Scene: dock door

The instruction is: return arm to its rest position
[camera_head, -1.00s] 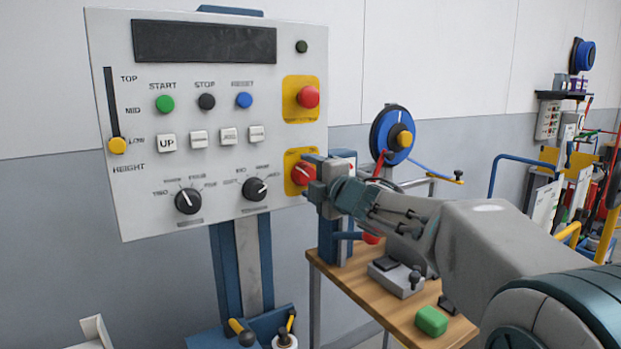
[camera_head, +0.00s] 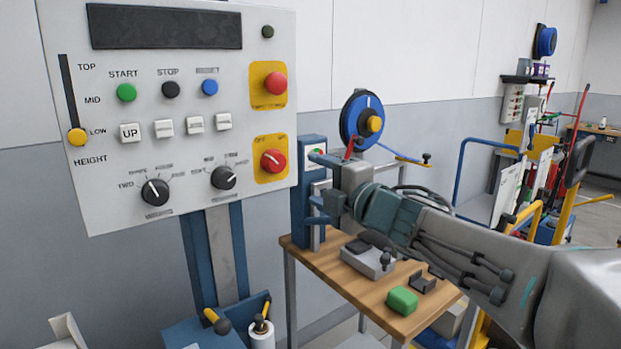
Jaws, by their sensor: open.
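My gripper (camera_head: 314,178) is open and empty. My arm comes in from the lower right, across the view of the bench. The red rotary switch (camera_head: 273,161) on its yellow plate is fully visible, left of the gripper. The red button (camera_head: 275,84) above it is clear too.
A wooden bench (camera_head: 330,280) below my arm holds a grey box (camera_head: 367,262) and a green block (camera_head: 402,300). A blue upright fixture (camera_head: 305,220) stands behind the gripper. A blue reel (camera_head: 361,120) hangs behind. Carts and tools stand at the right.

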